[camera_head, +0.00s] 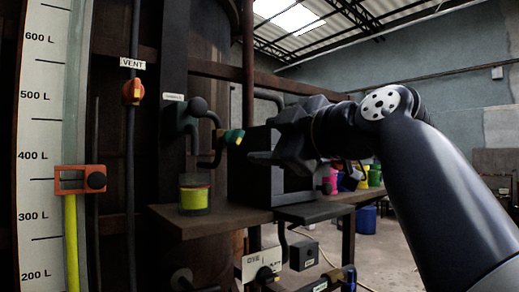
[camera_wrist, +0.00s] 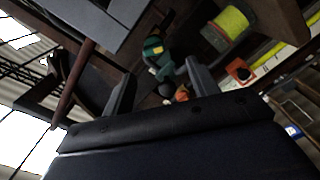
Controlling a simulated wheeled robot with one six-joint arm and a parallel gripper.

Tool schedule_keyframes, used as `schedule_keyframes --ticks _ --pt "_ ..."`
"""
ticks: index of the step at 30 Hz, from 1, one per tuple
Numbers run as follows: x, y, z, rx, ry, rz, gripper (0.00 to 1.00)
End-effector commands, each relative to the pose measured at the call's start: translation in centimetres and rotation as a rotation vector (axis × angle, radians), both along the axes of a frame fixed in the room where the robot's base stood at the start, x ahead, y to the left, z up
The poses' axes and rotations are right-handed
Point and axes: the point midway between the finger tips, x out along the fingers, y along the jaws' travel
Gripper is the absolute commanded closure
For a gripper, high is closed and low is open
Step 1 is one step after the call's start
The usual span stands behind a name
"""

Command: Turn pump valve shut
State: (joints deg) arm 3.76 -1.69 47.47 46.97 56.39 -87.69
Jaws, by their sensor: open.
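I cannot read a label naming the pump valve, so I cannot tell for sure which valve it is. A green and yellow valve handle (camera_head: 232,136) sits on a dark pipe beside the tank, just left of my gripper (camera_head: 262,148). In the wrist view the green handle (camera_wrist: 154,48) lies ahead, between and beyond the fingertips of my gripper (camera_wrist: 160,74). The jaws are open and empty, apart from the handle as far as I can see. Lower, a blue-handled valve (camera_head: 349,275) stands by a small label too small to read.
An orange vent knob (camera_head: 132,91) and a level gauge with an orange slider (camera_head: 82,180) are at left. A yellow-green jar (camera_head: 194,194) stands on the shelf (camera_head: 180,222); a dark box (camera_head: 250,178) is behind my gripper. A DYE sign (camera_head: 259,261) hangs below.

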Motion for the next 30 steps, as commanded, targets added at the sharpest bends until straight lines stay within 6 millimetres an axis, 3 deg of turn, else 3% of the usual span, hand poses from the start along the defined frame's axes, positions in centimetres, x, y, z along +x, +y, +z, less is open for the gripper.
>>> schedule_keyframes --ticks 8,22,30 --pt "1.1 1.0 1.1 -0.021 -0.039 0.010 0.44" --pt "7.8 5.5 1.1 -0.020 -0.038 0.005 0.44" --pt "8.8 6.1 0.9 -0.020 -0.040 0.004 0.44"
